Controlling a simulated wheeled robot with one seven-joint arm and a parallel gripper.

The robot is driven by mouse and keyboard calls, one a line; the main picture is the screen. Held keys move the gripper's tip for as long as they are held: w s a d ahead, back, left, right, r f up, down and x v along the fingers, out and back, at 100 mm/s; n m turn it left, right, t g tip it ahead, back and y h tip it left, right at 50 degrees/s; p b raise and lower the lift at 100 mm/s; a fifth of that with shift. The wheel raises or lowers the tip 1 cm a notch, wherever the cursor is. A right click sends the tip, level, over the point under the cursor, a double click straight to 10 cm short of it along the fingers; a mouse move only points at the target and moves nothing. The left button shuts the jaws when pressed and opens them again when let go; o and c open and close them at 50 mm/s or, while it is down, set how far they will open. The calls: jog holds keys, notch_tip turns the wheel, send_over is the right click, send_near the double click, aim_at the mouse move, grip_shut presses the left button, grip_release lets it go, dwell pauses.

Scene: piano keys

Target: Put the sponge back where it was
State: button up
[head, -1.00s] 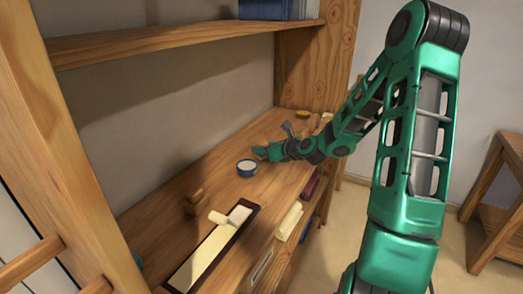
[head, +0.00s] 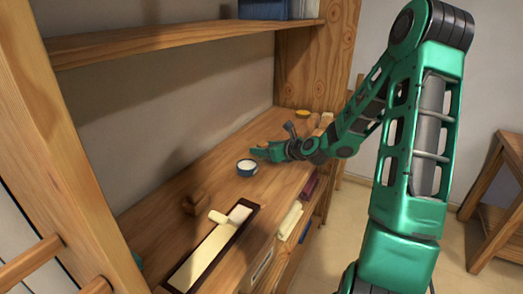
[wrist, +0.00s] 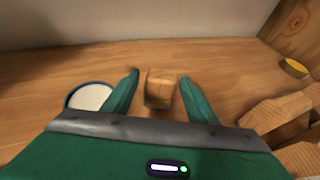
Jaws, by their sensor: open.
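No thing in view is plainly a sponge. A small brown block with a wood-like grain (wrist: 160,88) lies between the fingertips of my gripper (wrist: 158,82) in the wrist view. The fingers stand apart on both sides of it, with gaps, so it is not held. In the head view my gripper (head: 262,151) is low over the desk, just right of a round tin with a blue rim and white top (head: 246,167). I cannot make out the block there. A yellow round piece (wrist: 294,67) lies at the far right; it also shows in the head view (head: 302,113).
Wooden pieces (wrist: 278,112) lie close to the right of my gripper. A dark-edged tray with a cream strip (head: 207,255) lies at the desk's front, with a pale piece (head: 219,216) on it. A small wooden object (head: 196,201) stands behind it. A shelf (head: 170,42) hangs above.

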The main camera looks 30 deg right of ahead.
jog(key=v, duration=1.1)
